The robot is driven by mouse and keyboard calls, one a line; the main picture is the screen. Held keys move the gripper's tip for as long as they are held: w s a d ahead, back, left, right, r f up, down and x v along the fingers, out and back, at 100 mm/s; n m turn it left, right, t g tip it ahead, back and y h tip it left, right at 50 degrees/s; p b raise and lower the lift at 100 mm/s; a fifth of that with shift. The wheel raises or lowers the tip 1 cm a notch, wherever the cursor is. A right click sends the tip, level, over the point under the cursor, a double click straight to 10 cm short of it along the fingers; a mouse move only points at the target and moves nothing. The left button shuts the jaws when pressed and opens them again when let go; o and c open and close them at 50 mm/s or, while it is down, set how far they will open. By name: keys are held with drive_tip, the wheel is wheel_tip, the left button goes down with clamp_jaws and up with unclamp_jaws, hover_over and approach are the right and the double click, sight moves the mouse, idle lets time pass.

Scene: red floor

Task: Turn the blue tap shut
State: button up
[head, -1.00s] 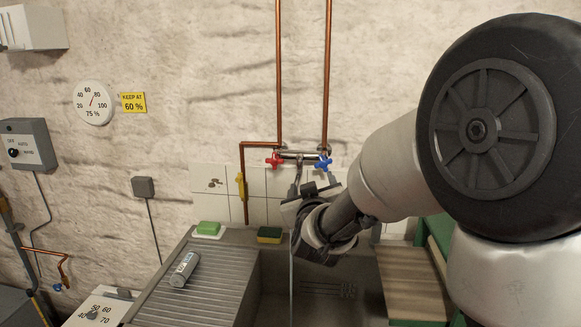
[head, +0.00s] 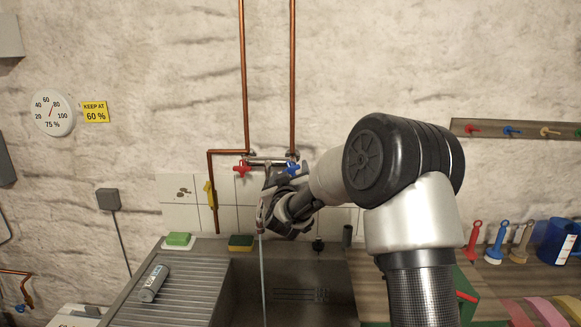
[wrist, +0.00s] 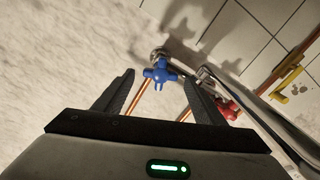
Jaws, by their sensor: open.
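The blue tap (head: 292,168) is a small cross-shaped handle at the right end of the wall mixer below the copper pipes. In the wrist view the blue tap (wrist: 160,72) shows between my two fingertips, at about their level in the picture. My gripper (wrist: 158,79) is open with nothing held; I cannot tell how far its tips are from the tap. In the head view my gripper (head: 280,184) is just below the blue tap and partly covers the mixer. A thin water stream (head: 263,275) runs down into the sink (head: 308,265).
The red tap (head: 242,168) is at the mixer's left end, close to my right finger in the wrist view. A yellow valve (head: 209,193) is on the pipe further left. A green soap (head: 178,239) and a sponge (head: 241,242) lie on the sink's back edge.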

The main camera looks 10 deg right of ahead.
sight(290, 169)
drive_tip(key=shift+w+d, duration=0.2)
drive_tip(key=shift+w, duration=0.75)
drive_tip(key=shift+w+d, duration=0.2)
drive_tip(key=shift+w, duration=0.7)
